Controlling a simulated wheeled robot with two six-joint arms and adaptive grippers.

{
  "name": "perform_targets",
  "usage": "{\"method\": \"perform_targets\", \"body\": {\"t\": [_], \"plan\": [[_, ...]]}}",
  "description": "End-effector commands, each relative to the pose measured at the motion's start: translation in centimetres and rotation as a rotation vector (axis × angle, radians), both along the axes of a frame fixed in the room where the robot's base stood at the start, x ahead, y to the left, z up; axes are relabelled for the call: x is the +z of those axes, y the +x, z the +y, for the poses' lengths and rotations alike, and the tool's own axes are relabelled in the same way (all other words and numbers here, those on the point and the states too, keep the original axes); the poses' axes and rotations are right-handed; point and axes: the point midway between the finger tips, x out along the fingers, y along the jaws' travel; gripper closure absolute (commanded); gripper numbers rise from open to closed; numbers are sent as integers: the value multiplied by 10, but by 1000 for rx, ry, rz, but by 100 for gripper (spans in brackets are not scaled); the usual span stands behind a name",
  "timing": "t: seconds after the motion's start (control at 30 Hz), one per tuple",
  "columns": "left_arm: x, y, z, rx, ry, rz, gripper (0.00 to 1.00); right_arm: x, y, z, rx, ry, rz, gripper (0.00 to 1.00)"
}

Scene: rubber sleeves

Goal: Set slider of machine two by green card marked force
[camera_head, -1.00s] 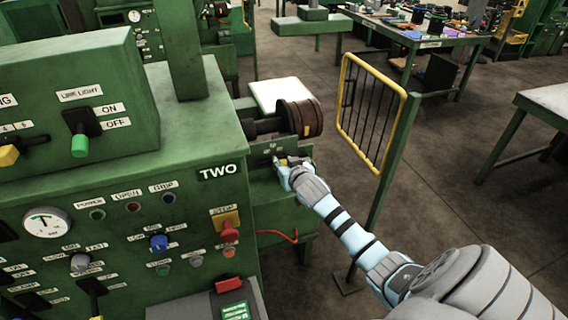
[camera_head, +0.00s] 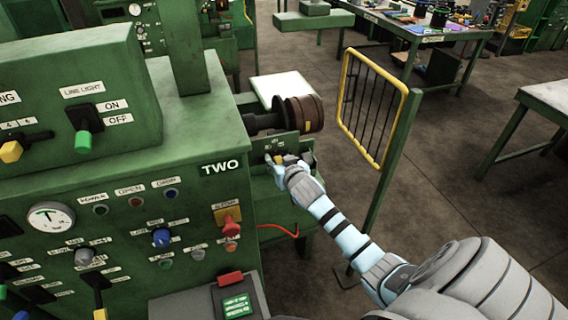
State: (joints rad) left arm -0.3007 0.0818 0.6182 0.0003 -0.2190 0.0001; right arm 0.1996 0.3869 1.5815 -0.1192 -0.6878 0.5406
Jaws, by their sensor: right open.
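Machine two is a green cabinet with a "TWO" label (camera_head: 221,168) on its front. A green card (camera_head: 237,307) lies on the dark box at its lower right; its print is too small to read. My right gripper (camera_head: 283,163) is at a small green plate (camera_head: 282,143) with markings, below the brown roller on the machine's right side. A small yellowish piece shows at its fingertips. The gripper is open, and its fingers partly hide the piece, so I cannot tell contact. My left gripper is not in view.
A brown roller (camera_head: 303,114) sits just above my right gripper. A yellow-framed guard (camera_head: 374,108) stands to its right. Open floor lies beyond the guard.

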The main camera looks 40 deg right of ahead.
Motion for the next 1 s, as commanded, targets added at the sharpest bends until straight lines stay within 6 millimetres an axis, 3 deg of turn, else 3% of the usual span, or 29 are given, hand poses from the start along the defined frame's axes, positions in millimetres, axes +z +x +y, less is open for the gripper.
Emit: {"method": "perform_targets", "body": {"t": [0.23,0.4,1.0], "plan": [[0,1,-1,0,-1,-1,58,25,-58,20,3,-2,2,58],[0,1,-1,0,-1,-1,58,38,-88,30,1,-2,2,58],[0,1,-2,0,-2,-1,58,41,-94,33,2,-2,2,58]]}}
